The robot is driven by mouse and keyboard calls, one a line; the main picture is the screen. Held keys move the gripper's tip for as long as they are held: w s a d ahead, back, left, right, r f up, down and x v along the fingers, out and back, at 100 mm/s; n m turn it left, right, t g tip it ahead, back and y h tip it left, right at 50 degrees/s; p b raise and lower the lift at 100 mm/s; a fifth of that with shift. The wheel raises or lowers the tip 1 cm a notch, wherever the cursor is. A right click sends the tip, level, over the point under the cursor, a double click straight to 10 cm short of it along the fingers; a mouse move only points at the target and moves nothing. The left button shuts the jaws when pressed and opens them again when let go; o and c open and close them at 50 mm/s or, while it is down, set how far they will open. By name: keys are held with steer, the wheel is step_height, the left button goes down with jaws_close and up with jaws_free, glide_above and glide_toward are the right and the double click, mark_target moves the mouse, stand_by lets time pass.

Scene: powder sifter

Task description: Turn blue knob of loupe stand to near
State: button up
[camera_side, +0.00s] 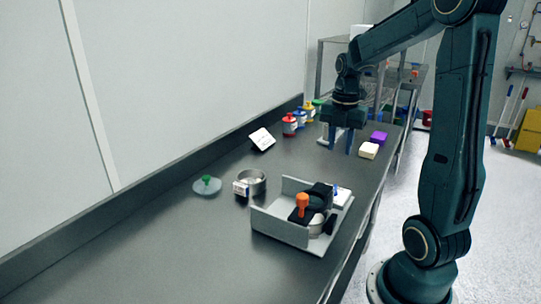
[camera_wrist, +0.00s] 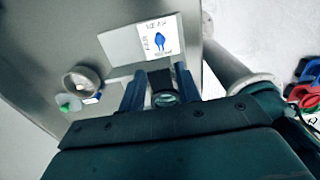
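The plate is on a pale grey base (camera_wrist: 122,43), which I take as the loupe stand. My gripper (camera_wrist: 158,84) is just below the knob in that picture, its two dark fingers apart with nothing clearly held. A dark part with a round glassy ring (camera_wrist: 164,98) shows between them; I cannot tell what it is.
Red (camera_side: 289,125) and other bottles stand at the back wall. Purple (camera_side: 378,137) and cream (camera_side: 368,150) blocks lie right of my gripper.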

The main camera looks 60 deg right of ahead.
mark_target(335, 187)
step_height(335, 187, down, 13)
steer(key=shift+r, duration=0.1)
stand_by(0.5)
steer(key=shift+c, duration=0.4)
jaws_close()
